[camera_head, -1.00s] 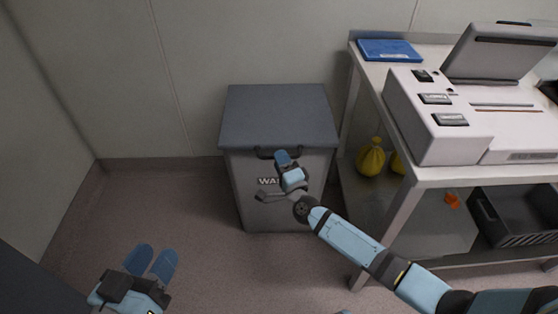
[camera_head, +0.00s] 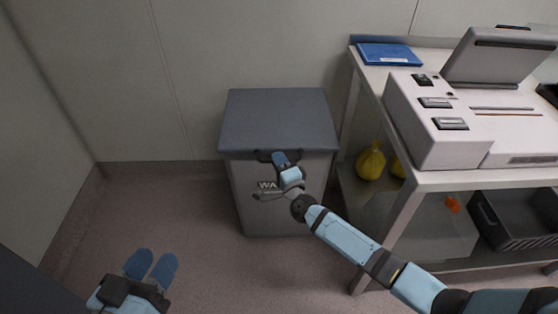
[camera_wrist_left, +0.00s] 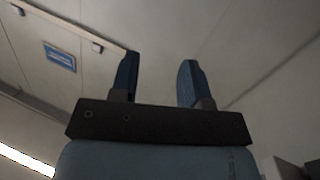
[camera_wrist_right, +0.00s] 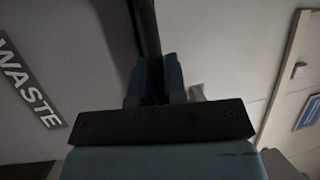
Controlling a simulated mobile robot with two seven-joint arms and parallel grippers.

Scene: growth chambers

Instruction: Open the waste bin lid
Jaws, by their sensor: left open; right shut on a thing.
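The grey waste bin (camera_head: 270,215) stands against the back wall with its darker lid (camera_head: 278,118) down. A dark bar handle (camera_head: 263,156) runs along the lid's front edge. My right gripper (camera_head: 280,160) is at the handle, shut on it. In the right wrist view the fingers (camera_wrist_right: 155,78) close around the dark bar, beside the WASTE label (camera_wrist_right: 28,85). My left gripper (camera_head: 151,265) is open and empty at the lower left, away from the bin; its parted fingers (camera_wrist_left: 158,82) also show in the left wrist view.
A metal bench (camera_head: 480,181) stands right of the bin, with a large white device (camera_head: 425,120) and a blue folder (camera_head: 389,54) on top. Yellow bags (camera_head: 371,162) and a dark crate (camera_head: 510,215) are on its lower shelf. The floor left of the bin is clear.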

